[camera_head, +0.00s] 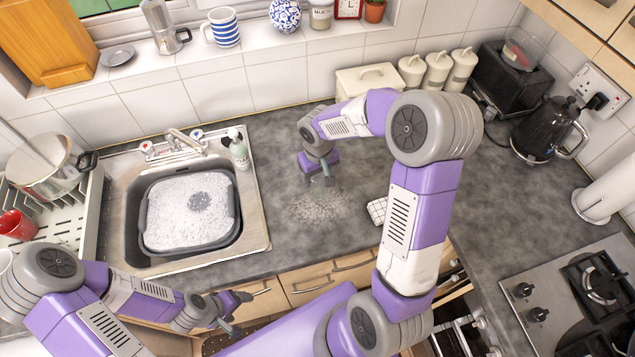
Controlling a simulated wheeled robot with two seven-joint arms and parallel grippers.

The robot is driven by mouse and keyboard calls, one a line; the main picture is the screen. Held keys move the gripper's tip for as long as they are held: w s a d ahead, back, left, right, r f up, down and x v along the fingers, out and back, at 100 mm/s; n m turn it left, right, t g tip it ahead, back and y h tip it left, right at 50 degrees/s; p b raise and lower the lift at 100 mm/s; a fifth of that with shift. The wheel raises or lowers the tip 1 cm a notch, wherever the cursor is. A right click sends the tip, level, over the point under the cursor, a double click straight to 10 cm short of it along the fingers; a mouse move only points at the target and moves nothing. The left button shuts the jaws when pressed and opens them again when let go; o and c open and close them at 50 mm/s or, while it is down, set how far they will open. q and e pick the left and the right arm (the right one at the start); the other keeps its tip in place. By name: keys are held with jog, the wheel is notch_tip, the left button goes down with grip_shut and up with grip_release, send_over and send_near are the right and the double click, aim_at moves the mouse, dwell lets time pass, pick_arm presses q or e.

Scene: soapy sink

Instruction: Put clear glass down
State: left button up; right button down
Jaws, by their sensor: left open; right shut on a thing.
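My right gripper (327,178) reaches down over the grey counter (275,170), right of the sink. It is shut on the clear glass, whose outline I can hardly make out against the counter. A pale speckled patch (317,209) shows on the counter just below the fingers. I cannot tell whether the glass touches the counter. My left gripper (238,312) is open and empty, low in front of the counter's front edge and the drawers.
A sink (257,220) with a grey basin (237,212) of suds lies to the left, with a soap bottle (239,152) behind it. A white checked cloth (377,210) lies right of the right gripper. White canisters (437,72), a kettle (545,130) and a hob (535,290) are farther right.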

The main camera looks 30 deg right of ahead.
notch_tip(320, 180, down, 4)
jog(key=shift+r, duration=0.1)
jog(key=shift+w, duration=0.1)
jog(key=shift+f, duration=0.2)
jog(key=shift+c, duration=0.3)
grip_release()
jog(key=shift+r, duration=0.45)
notch_tip(320, 180, up, 11)
jog(key=shift+s+a+r, duration=0.2)
jog(key=shift+s, duration=0.15)
